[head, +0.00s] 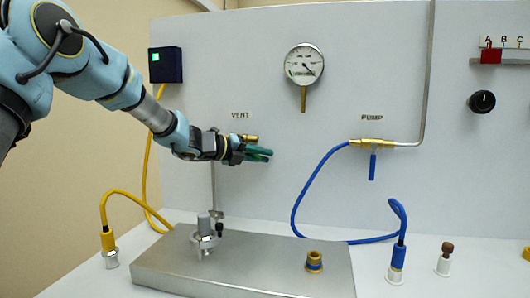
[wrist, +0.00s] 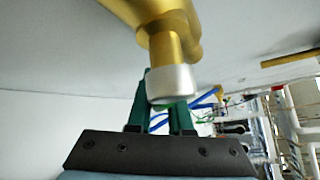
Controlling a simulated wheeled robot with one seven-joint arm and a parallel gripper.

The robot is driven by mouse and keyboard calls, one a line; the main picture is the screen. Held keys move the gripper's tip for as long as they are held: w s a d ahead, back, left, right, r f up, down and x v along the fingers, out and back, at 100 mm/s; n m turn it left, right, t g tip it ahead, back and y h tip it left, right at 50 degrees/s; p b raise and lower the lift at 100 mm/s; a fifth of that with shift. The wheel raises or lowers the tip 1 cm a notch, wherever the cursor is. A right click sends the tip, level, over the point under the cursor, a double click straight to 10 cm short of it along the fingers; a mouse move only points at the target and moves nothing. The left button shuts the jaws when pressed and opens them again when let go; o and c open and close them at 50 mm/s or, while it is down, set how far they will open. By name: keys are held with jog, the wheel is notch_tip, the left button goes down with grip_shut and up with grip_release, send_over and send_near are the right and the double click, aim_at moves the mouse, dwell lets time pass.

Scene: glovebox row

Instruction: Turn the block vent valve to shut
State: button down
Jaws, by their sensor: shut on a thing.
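The brass vent valve (head: 251,138) sits on the white panel under the VENT label, partly hidden by my gripper. In the wrist view its brass body (wrist: 172,40) fills the top, with a silver collar (wrist: 171,84) below it. My gripper (head: 258,154) has green fingers and reaches in from the left, just below the valve. In the wrist view the fingers (wrist: 162,112) stand either side of the space under the collar, shut on the valve's handle. The handle is mostly hidden, so I cannot tell its angle.
The pump valve (head: 372,143) with a blue lever and blue hose is to the right. A gauge (head: 304,64) hangs above. A metal block (head: 240,262) with fittings lies below. A yellow hose (head: 147,170) runs at the left.

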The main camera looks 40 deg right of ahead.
jog(key=shift+w+a+f+m+t+y+p, duration=0.35)
jog(key=shift+w+f+m+t+y+p, duration=0.25)
jog(key=shift+m+y, duration=0.25)
jog(key=shift+w+a+f+m+t+y+p, duration=0.45)
jog(key=shift+w+f+m+t+y+p, duration=0.2)
jog(key=shift+y+p, duration=0.3)
jog(key=w+t+p, duration=0.1)
jog(key=a+f+m+t+y+p, duration=0.1)
jog(key=p, duration=0.1)
jog(key=shift+w+a+y, duration=0.1)
jog(key=shift+w+y, duration=0.2)
jog(key=shift+w, duration=0.1)
jog(key=shift+w+a+f+m+t+y+p, duration=0.25)
jog(key=shift+w+a+m+t+y+p, duration=0.15)
jog(key=shift+p, duration=0.35)
jog(key=shift+w+a+f+m+t+y+p, duration=0.2)
jog(key=shift+w+m+t+p, duration=0.1)
jog(key=shift+w+t+p, duration=0.3)
jog(key=c, duration=0.8)
grip_release()
jog(key=shift+c, duration=0.2)
jog(key=shift+s+a, duration=0.1)
